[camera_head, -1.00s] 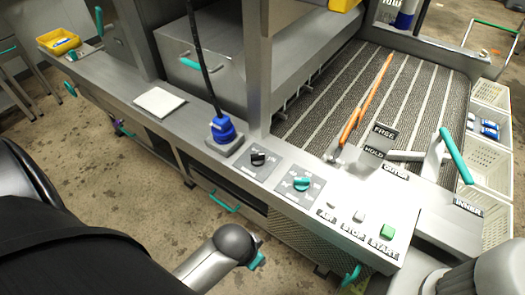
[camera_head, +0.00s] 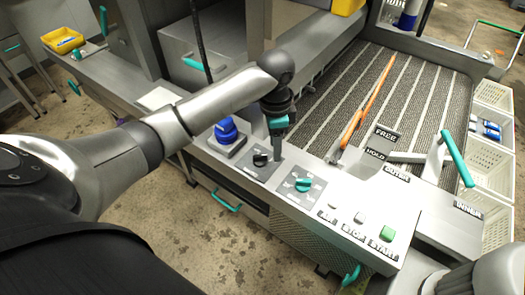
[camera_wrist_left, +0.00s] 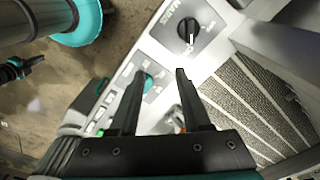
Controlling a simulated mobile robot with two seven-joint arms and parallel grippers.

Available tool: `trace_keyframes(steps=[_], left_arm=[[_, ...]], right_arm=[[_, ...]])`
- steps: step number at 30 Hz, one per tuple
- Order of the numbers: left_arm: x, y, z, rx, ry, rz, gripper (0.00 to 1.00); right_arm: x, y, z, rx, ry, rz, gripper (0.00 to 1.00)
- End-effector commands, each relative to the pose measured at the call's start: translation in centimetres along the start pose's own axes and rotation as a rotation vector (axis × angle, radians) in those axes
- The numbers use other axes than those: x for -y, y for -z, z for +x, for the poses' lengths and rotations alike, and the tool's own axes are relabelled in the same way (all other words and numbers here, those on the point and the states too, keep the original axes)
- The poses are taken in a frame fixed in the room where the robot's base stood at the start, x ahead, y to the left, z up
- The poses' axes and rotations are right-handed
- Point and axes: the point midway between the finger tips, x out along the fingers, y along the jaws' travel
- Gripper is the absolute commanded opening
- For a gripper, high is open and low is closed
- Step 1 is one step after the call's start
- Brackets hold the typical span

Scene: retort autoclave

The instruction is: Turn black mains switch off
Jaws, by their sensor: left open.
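The black mains switch (camera_head: 261,157) is a round knob on a grey plate on the front ledge of the machine. In the left wrist view the switch (camera_wrist_left: 188,32) sits beyond the fingertips, under the label MAINS. My left gripper (camera_head: 278,150) points down just right of the switch in the head view, close to it; whether it touches cannot be told. In the left wrist view its fingers (camera_wrist_left: 160,72) are apart with nothing between them gripped. My right gripper is not in view.
A teal dial (camera_head: 303,184) lies right of the switch, then AIR, STOP and green START (camera_head: 387,233) buttons. A blue plug (camera_head: 226,130) stands to the left. An orange rod (camera_head: 368,103) and a teal-handled lever (camera_head: 457,158) lie to the right.

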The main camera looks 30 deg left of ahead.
Motion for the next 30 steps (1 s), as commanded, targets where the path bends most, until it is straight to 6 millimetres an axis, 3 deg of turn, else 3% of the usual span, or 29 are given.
trace_keyframes(steps=[1,6,13,17,30], left_arm=[[1.8,-0.5,-1.4,0.015,0.006,-0.008,0.47],[5.0,-1.6,-4.4,0.037,-0.007,-0.021,0.47],[6.0,-2.2,-5.2,0.042,-0.018,-0.03,0.47],[5.9,-2.3,-3.5,0.044,-0.02,-0.029,0.47],[5.7,-2.6,5.9,0.043,-0.019,-0.029,0.47]], right_arm=[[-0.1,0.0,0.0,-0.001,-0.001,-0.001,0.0],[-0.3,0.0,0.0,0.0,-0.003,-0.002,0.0],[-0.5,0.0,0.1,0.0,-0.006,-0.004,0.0],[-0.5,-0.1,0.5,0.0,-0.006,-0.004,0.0],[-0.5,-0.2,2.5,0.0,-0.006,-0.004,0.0]])
